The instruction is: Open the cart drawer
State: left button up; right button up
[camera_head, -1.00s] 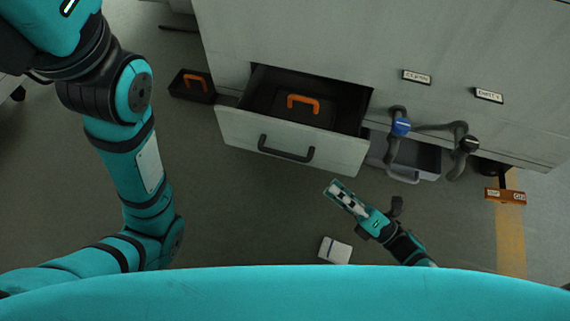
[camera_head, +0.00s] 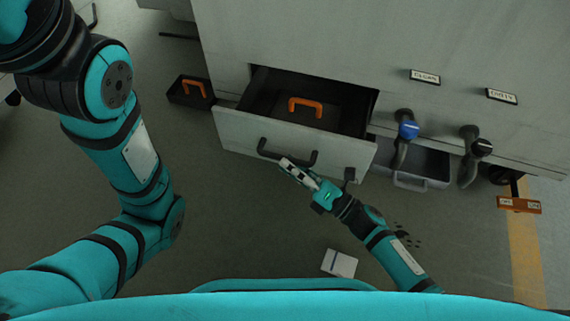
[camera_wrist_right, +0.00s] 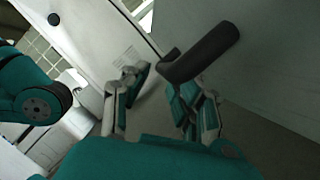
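The cart drawer (camera_head: 236,131) stands pulled out of the pale cabinet in the head view, with its dark inside showing. A black box with an orange handle (camera_head: 306,105) lies in it. The drawer's dark bar handle (camera_head: 266,152) is on its front, and a dark bar (camera_wrist_right: 205,52) that looks like it shows in the right wrist view. My right gripper (camera_head: 291,166) is beside the handle's lower side in the head view. Its fingers (camera_wrist_right: 158,103) stand apart with nothing clearly held; contact with the handle cannot be told. My left gripper is out of view.
A small black box (camera_head: 190,91) is left of the cart drawer. A white block (camera_head: 340,263) lies on the floor.

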jog(key=shift+x, duration=0.95)
jog(key=shift+c, duration=0.2)
jog(key=c, duration=0.4)
jog(key=shift+r, duration=0.1)
grip_shut()
jog(key=shift+r, duration=0.1)
